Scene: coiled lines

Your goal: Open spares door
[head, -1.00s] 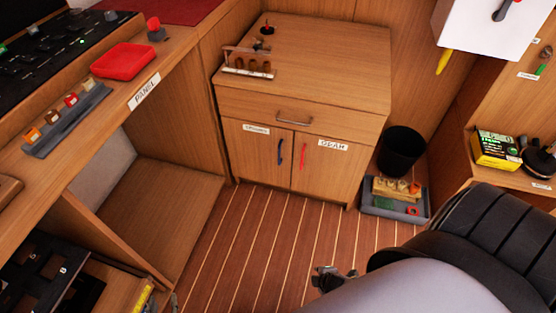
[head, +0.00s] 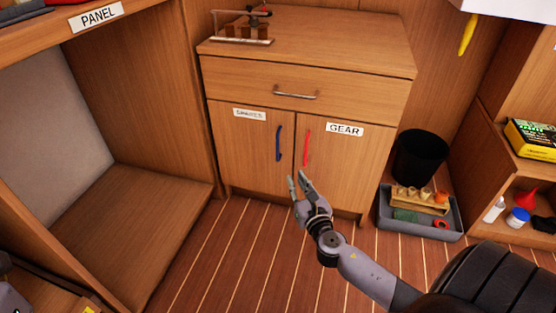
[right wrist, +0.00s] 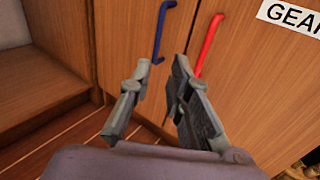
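The spares door (head: 248,155) is the left door of the wooden cabinet, with a white label reading SPARES (head: 249,114) and a blue vertical handle (head: 279,144). It is shut. My right gripper (head: 299,178) is open and empty, in front of the doors and just below the handles. In the right wrist view the blue handle (right wrist: 160,32) rises beyond and between the open fingers (right wrist: 157,88), apart from them. The red handle (right wrist: 208,42) of the gear door stands close behind the right finger. My left gripper is not in view.
The gear door (head: 345,165) is shut on the right, below a drawer (head: 310,92). A grey tray (head: 420,228) and a black bin (head: 420,157) stand right of the cabinet. The floor (head: 220,255) in front is clear.

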